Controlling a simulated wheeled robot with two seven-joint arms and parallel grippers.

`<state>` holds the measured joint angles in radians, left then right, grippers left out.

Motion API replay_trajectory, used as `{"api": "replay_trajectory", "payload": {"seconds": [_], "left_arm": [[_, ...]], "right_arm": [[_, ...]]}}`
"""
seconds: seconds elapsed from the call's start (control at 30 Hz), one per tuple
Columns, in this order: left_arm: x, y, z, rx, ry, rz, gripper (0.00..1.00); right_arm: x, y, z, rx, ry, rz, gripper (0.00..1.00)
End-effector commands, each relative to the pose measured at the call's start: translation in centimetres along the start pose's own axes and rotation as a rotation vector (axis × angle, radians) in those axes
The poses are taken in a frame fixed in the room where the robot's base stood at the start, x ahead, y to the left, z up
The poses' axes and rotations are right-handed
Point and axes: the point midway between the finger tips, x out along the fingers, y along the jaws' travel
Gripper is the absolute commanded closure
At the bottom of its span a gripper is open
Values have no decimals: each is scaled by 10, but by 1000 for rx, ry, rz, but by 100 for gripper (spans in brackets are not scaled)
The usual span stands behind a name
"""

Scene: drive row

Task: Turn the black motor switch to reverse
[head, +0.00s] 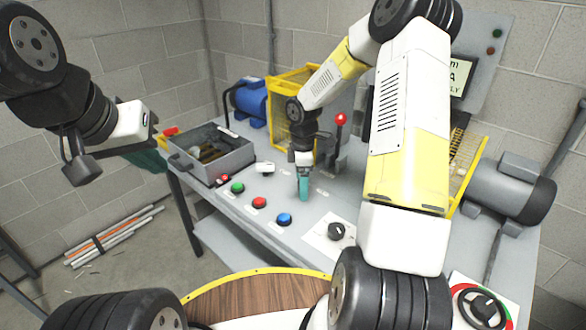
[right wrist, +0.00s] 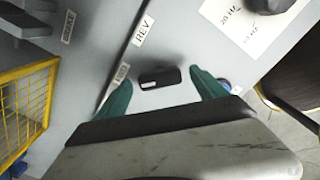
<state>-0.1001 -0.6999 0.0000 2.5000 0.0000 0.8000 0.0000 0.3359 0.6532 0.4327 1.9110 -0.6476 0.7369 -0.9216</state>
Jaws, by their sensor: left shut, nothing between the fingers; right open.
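The black motor switch (right wrist: 160,77) shows in the right wrist view as a short black handle with a white mark, on the grey panel. A REV label (right wrist: 143,30) lies beyond it and another small label, partly hidden by a finger, lies beside it. My right gripper (right wrist: 162,88) is open, its teal fingers on either side of the handle; I cannot tell whether they touch it. In the head view my right gripper (head: 303,190) points down at the bench and hides the switch. My left gripper (head: 150,159) is shut and empty, left of the bench.
Green (head: 237,188), red (head: 259,202) and blue (head: 284,219) buttons line the bench's front edge. A black dial (head: 336,231) sits on a white plate to their right. A red-knobbed lever (head: 341,119) and yellow cage (head: 290,84) stand behind. A grey bin (head: 235,157) is left.

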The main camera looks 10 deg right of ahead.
Motion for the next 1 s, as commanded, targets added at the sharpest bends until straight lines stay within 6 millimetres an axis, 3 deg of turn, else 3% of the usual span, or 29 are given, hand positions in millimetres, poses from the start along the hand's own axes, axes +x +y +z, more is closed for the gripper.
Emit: {"api": "replay_trajectory", "payload": {"seconds": [0.13,0.17,0.47,0.77,1.0], "left_arm": [[0,0,0,0,0,0,100],[0,0,0,0,0,0,100],[0,0,0,0,0,0,100],[0,0,0,0,0,0,100],[0,0,0,0,0,0,100]], "right_arm": [[0,0,0,0,0,0,18],[0,0,0,1,0,0,22],[0,0,0,1,0,1,81],[-1,0,1,40,-1,1,80],[-1,1,0,177,-1,3,80]]}}
